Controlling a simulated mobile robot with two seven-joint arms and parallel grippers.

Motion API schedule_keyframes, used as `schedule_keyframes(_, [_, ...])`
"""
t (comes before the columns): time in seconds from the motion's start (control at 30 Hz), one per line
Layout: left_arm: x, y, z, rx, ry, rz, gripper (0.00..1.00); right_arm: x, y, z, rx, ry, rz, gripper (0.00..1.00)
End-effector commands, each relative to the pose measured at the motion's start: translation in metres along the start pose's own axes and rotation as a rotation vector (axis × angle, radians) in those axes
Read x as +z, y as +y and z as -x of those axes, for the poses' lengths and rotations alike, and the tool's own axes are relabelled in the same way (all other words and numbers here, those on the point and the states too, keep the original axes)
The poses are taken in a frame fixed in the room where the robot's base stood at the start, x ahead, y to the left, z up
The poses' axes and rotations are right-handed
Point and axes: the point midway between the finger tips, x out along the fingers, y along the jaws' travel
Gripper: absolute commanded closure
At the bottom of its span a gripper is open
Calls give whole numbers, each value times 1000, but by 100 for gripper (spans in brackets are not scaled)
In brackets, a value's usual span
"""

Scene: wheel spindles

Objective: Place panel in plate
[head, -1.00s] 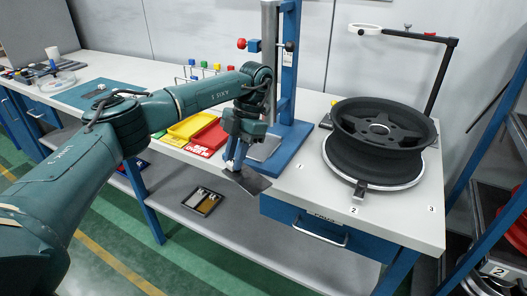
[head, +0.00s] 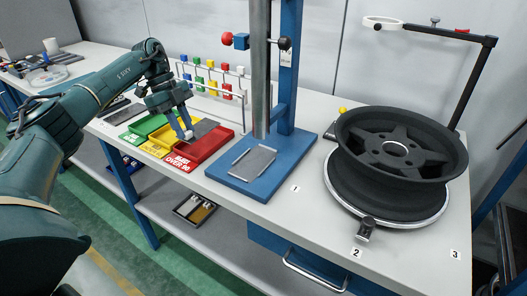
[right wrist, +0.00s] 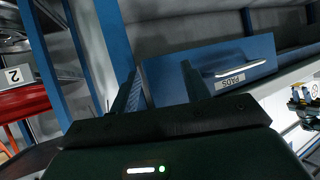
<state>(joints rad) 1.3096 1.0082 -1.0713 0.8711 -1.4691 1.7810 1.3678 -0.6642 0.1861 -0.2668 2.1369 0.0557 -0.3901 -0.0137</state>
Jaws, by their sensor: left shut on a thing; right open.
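A dark grey flat panel (head: 204,128) is in my left gripper (head: 186,134) in the head view. The gripper is shut on it above the yellow tray (head: 158,147) and the red tray (head: 205,147). I cannot tell whether the panel touches a tray. A light grey metal plate (head: 253,163) lies on the blue base of the press stand, right of the red tray, apart from the gripper. My right gripper (right wrist: 160,90) is open and empty in the right wrist view, facing a blue drawer.
The blue press stand (head: 285,165) rises beside the trays. A black wheel (head: 400,145) lies on a round turntable at the right. A rack with coloured blocks (head: 212,77) stands behind. A green tray (head: 146,124) is left of the yellow one. The blue drawer (right wrist: 210,70) has a handle.

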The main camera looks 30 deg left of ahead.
Motion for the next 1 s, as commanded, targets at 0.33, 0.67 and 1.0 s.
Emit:
schedule_keyframes(0.33, [-51,0,-20,3,-2,-7,100,0,0,5,4,-13,3,53])
schedule_keyframes(0.67, [-130,0,-52,2,0,-5,100,-4,0,10,11,-26,19,53])
schedule_keyframes(1.0, [-165,0,-67,1,0,-4,100,-2,1,9,15,-38,17,53])
